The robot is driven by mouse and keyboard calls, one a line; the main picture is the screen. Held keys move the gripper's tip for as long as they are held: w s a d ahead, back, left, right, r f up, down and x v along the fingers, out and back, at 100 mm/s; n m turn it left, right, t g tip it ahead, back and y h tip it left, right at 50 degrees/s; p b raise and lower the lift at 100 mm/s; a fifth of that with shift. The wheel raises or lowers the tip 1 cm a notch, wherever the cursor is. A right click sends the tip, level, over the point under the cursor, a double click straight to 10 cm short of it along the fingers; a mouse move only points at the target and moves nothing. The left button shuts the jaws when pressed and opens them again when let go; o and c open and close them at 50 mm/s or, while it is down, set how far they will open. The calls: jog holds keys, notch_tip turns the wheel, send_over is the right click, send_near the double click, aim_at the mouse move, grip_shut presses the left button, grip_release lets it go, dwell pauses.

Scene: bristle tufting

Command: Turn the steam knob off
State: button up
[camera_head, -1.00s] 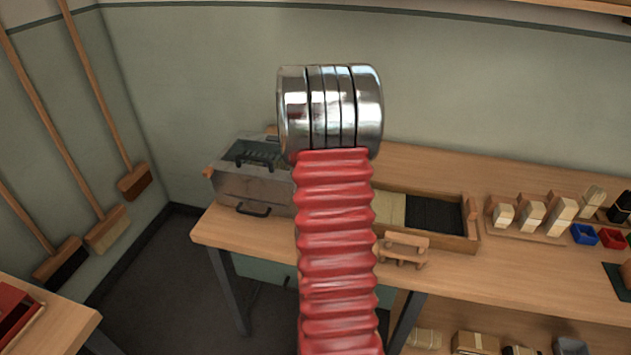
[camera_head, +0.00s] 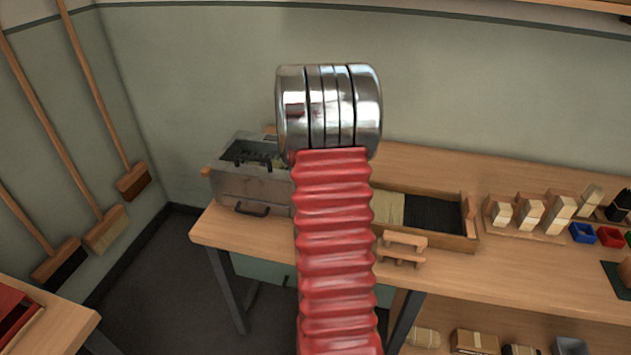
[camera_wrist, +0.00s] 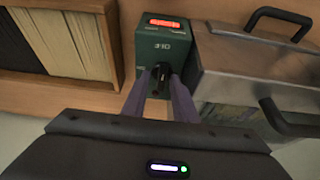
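In the wrist view, a dark green control box (camera_wrist: 163,42) with a lit red strip stands on the bench, with pale lettering on its face. A black knob (camera_wrist: 160,77) is on its near side. My gripper (camera_wrist: 161,80) has its two grey-purple fingers apart, one on each side of the knob. Whether the fingers touch the knob is too small to tell. The knob and control box cannot be made out in the head view, where my red and chrome arm blocks part of the bench.
A metal steam box (camera_head: 245,190) with black handles is beside the control box; it also shows in the wrist view (camera_wrist: 260,70). A wooden tray (camera_head: 473,222) of bristle is on the other side. Brush blocks and small bins (camera_head: 582,233) stand farther right. Brooms lean at left.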

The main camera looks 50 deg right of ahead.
jog(key=shift+f, duration=0.1)
jog(key=shift+a+r, duration=0.2)
jog(key=shift+r, duration=0.3)
jog(key=v, duration=1.2)
jog(key=shift+s+a+r, duration=0.2)
jog(key=shift+r, duration=0.1)
jog(key=s+a+r+n+t+y, duration=0.1)
jog(key=s+a+n, duration=0.3)
jog(key=a, duration=1)
jog(key=s+a+r+n+t+y, duration=0.1)
jog(key=a+n, duration=0.4)
jog(key=a, duration=1)
jog(key=s+a+r+n+t+y, duration=0.2)
jog(key=s+a+n, duration=0.2)
jog(key=a, duration=1.1)
jog(key=s, duration=0.2)
jog(key=shift+s+r+n, duration=0.3)
jog(key=shift+s, duration=0.1)
